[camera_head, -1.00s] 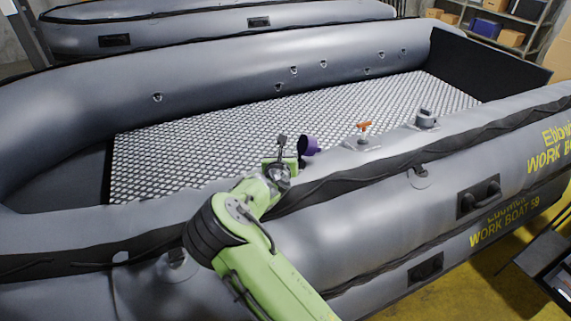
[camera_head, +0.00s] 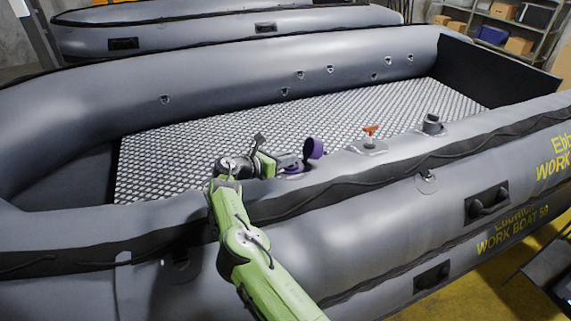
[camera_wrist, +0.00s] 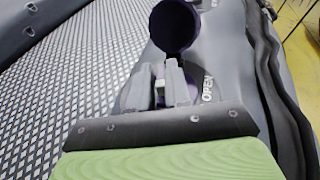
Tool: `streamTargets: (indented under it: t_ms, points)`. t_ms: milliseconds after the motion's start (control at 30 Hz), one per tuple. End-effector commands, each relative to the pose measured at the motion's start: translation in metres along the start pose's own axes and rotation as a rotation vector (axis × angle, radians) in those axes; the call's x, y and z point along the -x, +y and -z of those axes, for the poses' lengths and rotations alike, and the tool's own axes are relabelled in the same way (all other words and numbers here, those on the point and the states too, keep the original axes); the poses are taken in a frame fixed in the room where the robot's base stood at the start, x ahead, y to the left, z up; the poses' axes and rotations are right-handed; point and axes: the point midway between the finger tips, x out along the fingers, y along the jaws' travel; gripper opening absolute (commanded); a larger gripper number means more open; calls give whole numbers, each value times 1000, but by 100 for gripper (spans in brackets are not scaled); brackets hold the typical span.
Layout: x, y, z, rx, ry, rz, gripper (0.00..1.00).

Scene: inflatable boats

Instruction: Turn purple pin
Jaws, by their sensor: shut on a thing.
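The purple pin is low in a round valve on the grey boat's near tube, mostly hidden by my fingers. A little purple (camera_wrist: 150,88) shows beside them in the wrist view. The valve's purple cap (camera_head: 314,148) stands tilted up just beyond; it also shows in the wrist view (camera_wrist: 175,27). My gripper (camera_head: 292,164) reaches in from the left, low over the tube. In the wrist view its grey fingers (camera_wrist: 168,82) are shut close together on the pin, below the cap. The word OPEN (camera_wrist: 208,90) is printed to their right.
The patterned boat floor (camera_head: 230,135) beyond is clear. A black handle (camera_head: 487,203) is on the tube's outer side.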

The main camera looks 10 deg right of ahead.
Motion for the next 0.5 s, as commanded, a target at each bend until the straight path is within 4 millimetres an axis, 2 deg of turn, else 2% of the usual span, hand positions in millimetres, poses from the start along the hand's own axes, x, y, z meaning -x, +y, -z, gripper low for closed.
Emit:
streamTargets:
  t_ms: [500]
  points:
    - [2,-2,0,1,-29,83,0]
